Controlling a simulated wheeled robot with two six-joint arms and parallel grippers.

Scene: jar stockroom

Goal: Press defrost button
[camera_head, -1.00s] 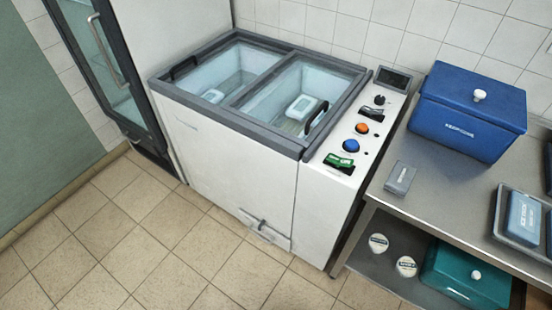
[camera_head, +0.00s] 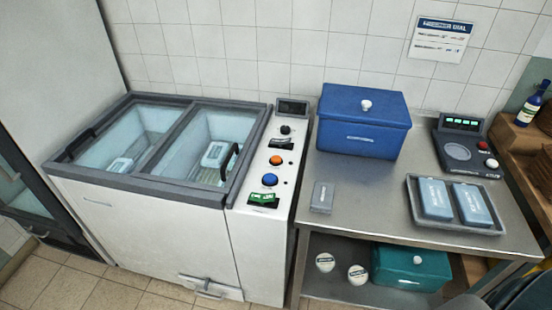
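A white chest freezer (camera_head: 150,225) with two sliding glass lids stands at the left centre. Its control panel (camera_head: 253,178) runs along the right side of its top. From back to front the panel carries a small dark display (camera_head: 291,107), a black knob (camera_head: 285,129), an orange button (camera_head: 276,160), a blue button (camera_head: 270,180) and a green switch (camera_head: 263,199). Small dark labels sit beside the controls, too small to read, so I cannot tell which button is defrost. Neither of my grippers is in view.
A steel table (camera_head: 335,228) stands right of the freezer. It holds a blue lidded box (camera_head: 350,125), a grey block (camera_head: 322,197), a tray (camera_head: 420,222) with two blue packs and a scale (camera_head: 470,150). A teal box (camera_head: 395,268) and two round tubs sit on its lower shelf.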

